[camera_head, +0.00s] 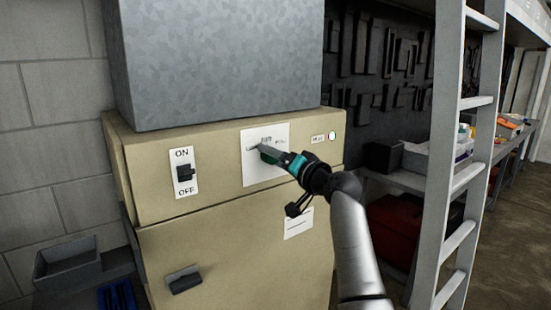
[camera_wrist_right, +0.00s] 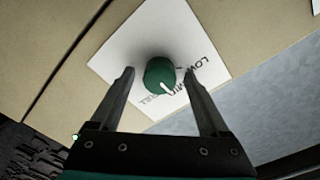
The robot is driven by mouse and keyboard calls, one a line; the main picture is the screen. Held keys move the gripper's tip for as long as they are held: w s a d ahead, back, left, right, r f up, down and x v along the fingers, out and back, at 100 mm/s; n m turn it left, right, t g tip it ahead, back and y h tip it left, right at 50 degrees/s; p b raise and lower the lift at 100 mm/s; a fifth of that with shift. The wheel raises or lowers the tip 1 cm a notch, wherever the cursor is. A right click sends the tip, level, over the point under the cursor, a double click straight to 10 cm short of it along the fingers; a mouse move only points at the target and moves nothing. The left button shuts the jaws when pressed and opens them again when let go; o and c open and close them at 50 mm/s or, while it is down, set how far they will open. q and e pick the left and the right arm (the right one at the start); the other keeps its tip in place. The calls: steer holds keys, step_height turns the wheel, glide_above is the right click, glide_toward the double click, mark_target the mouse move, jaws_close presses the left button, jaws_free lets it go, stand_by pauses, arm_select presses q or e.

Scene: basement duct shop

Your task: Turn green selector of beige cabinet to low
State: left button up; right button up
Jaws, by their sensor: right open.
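The beige cabinet (camera_head: 225,190) stands ahead with a white selector plate (camera_head: 252,176) on its upper front. The green selector (camera_wrist_right: 158,72) is a round knob on this plate; the gripper partly hides it in the head view. Its white mark points toward the printed labels, between MID and FULL, though the exact setting is hard to tell. LOW is printed farther round, to the right in the wrist view. My right gripper (camera_wrist_right: 161,76) is open, with one finger on each side of the knob; contact is not clear. My left gripper is not in view.
An ON/OFF switch (camera_head: 185,172) sits left of the selector plate. A handle (camera_head: 184,280) is on the lower door, and a grey metal duct (camera_head: 220,60) rises above the cabinet. A ladder (camera_head: 447,150) and a shelf with boxes stand at the right.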

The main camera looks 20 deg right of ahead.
jaws_close()
stand_by(0.6)
